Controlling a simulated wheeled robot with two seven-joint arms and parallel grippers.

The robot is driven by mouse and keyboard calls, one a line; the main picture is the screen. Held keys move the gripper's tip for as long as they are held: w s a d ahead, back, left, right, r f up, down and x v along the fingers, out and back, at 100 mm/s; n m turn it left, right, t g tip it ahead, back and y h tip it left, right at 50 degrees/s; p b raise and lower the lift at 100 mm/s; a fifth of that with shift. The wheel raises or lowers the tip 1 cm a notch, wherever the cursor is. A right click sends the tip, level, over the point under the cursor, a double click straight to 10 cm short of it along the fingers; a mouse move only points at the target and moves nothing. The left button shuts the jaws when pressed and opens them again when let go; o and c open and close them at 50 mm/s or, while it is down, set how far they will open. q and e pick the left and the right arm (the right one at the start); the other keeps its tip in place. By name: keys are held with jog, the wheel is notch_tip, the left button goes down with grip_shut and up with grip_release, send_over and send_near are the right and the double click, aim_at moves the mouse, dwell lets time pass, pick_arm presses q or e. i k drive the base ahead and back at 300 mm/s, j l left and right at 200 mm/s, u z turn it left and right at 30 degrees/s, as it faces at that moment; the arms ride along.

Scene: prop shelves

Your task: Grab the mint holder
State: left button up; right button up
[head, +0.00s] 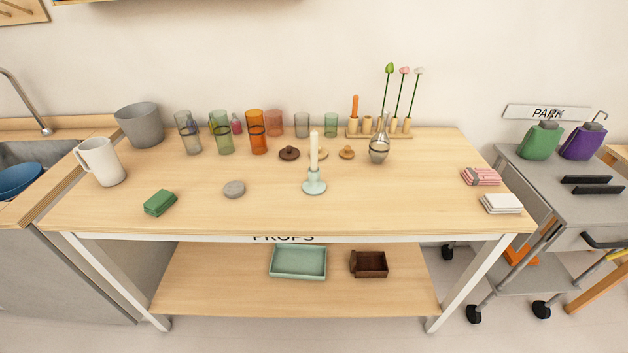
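The mint holder (314,185) is a small pale green candle holder with a round foot. It stands upright near the front middle of the wooden table (400,206). A white candle (314,151) stands upright in it. Neither of my grippers is in the head view, and nothing is touching the holder.
A grey stone (234,189) and green cloths (160,203) lie to the left. Brown lids (289,153) and a silver vase (379,148) stand behind. Coloured glasses (257,131) line the back. The table front around the holder is clear. A mint tray (298,276) sits on the lower shelf.

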aim_at(313, 186)
jog(key=i+l, duration=0.1)
jog(key=l, duration=0.7)
jog(key=i+l, duration=0.15)
jog(key=l, duration=0.25)
jog(key=i+l, duration=0.1)
jog(key=l, duration=0.3)
